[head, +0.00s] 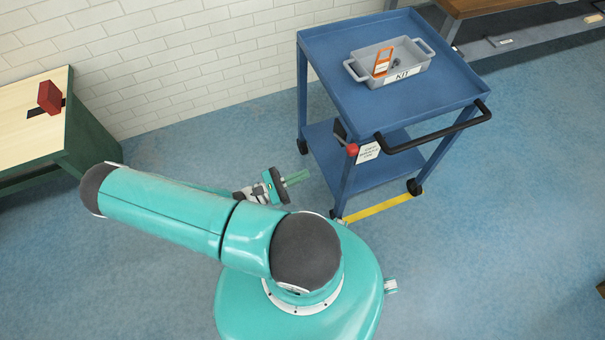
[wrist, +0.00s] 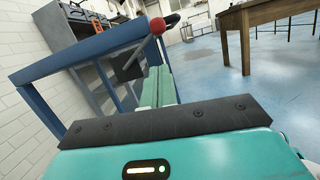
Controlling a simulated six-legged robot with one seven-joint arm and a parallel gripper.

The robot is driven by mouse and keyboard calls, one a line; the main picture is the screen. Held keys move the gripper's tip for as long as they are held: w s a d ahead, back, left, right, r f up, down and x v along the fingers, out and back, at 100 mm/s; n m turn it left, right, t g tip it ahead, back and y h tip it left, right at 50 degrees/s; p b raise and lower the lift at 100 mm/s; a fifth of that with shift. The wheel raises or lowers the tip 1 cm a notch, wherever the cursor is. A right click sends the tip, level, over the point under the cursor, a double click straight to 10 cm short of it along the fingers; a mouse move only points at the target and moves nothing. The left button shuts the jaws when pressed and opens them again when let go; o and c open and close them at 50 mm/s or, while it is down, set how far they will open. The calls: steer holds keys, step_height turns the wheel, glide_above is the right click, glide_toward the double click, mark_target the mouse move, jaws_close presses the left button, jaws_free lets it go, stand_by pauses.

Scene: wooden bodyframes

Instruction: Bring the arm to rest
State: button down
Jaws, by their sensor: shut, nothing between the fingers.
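My arm is teal with dark joint covers and reaches left from my body in the head view, then folds back. My gripper (head: 296,178) is partly behind the arm, left of the blue cart, above the floor. In the wrist view its fingers (wrist: 158,88) are together and hold nothing, pointing toward the cart. The blue cart (head: 330,50) stands close on the right of the gripper, apart from it in the head view. The cart's frame (wrist: 85,48) also shows in the wrist view.
A grey bin labelled Kit (head: 408,72) with an orange piece (head: 383,62) sits on the cart top. A red-knobbed lever (head: 352,150) and black handle (head: 440,132) stick out from the cart. A bench (head: 25,125) with a red block (head: 49,97) stands left.

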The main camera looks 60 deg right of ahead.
stand_by(0.4)
steer(key=w+a+r+m+t+y, duration=0.75)
steer(key=w+a+r+y, duration=0.35)
steer(key=w+a+r, duration=0.45)
steer(key=s+a+r+t+y, duration=0.1)
steer(key=a+r+t, duration=0.2)
steer(key=r, duration=0.5)
steer(key=s+a+r+t+y, duration=0.1)
steer(key=a+r+t, duration=0.3)
steer(key=r, duration=0.5)
steer(key=s+a+r+t+y, duration=0.1)
steer(key=a+r+t+y, duration=0.1)
steer(key=r+t, duration=0.3)
step_height(320, 180, up, 4)
steer(key=shift+a+f+m, duration=0.2)
steer(key=shift+a+m, duration=0.25)
steer(key=shift+a, duration=0.35)
steer(key=shift+d, duration=0.25)
